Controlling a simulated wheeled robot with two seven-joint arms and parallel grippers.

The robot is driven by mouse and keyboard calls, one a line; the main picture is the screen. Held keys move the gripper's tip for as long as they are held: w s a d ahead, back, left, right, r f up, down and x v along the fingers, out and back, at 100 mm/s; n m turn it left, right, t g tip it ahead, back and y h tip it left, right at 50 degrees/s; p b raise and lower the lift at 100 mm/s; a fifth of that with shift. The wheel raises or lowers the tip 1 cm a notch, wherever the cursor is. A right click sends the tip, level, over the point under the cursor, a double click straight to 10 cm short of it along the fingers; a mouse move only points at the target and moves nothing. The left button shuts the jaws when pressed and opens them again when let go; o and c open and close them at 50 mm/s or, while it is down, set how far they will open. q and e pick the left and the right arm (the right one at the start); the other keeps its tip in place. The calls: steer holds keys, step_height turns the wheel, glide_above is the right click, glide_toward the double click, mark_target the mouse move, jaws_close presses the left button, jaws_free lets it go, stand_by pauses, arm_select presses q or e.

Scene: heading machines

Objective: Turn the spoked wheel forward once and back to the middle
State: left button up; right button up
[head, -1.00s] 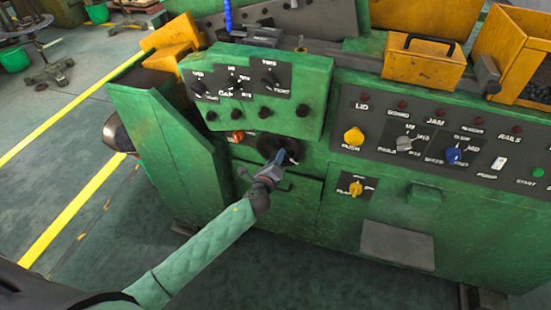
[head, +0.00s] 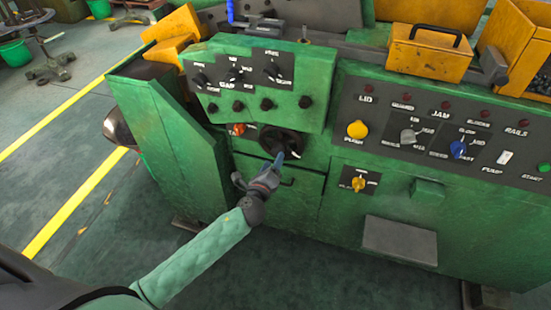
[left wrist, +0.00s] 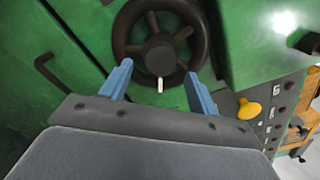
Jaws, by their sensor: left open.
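The dark spoked wheel (head: 284,141) sits low on the front of the green machine, under the panel of small knobs. My left gripper (head: 277,160) is in front of the wheel. Nothing is held. My right gripper is out of view.
A dark bent handle (left wrist: 58,76) is left of the wheel. An orange knob (head: 237,129) sits beside the wheel, and a yellow knob (head: 359,183) is to its right. The knob panel (head: 238,76) juts out above. Open floor lies at left.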

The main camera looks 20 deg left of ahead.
arm_select(q)
steer(key=shift+s, duration=1.1)
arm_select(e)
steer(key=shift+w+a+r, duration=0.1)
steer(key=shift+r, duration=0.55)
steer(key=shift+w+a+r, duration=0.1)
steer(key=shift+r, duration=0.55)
